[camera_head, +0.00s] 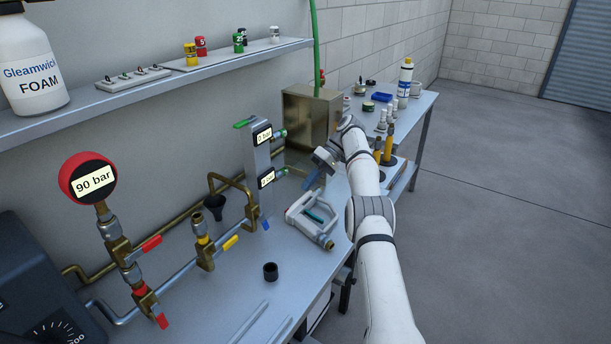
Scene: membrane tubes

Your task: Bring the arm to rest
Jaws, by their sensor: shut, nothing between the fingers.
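My white arm reaches from the bottom right up over the right end of the grey bench (215,310). It bends at the top, and its wrist turns down and to the left. My gripper (312,181) is small in the picture, above the bench and just behind the white housing with a green part (312,215). It is shut and holds nothing. The fingertips are hard to make out, and I cannot tell their exact height over the bench.
A brass-coloured box (308,115) stands behind my wrist. A valve block with two displays (258,160) is to its left. Brass pipes, a 90 bar gauge (93,180) and a black cup (270,271) are further left. A second table (422,105) holds bottles. The floor at right is clear.

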